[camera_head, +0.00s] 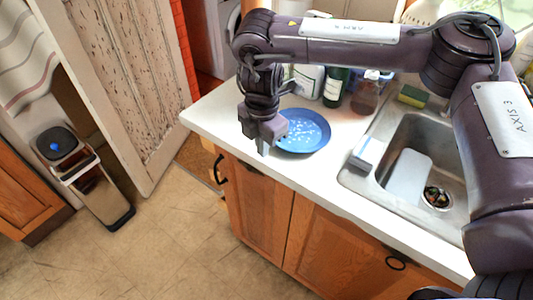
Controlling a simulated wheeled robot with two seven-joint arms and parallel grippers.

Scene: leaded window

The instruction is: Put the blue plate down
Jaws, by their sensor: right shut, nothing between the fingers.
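The blue plate (309,133) lies flat on the white counter, left of the sink, with pale specks across its middle. My right gripper (264,150) points down at the plate's left edge, and its fingers are together. It hides a small part of the plate's left rim. I cannot tell from this view whether the fingertips touch the rim. My left gripper is not in view.
Several bottles (336,86) stand behind the plate. A steel sink (380,185) with a grey board in it lies to the right, with a sponge (412,96) on its back edge. The white counter (222,118) is clear at its left end.

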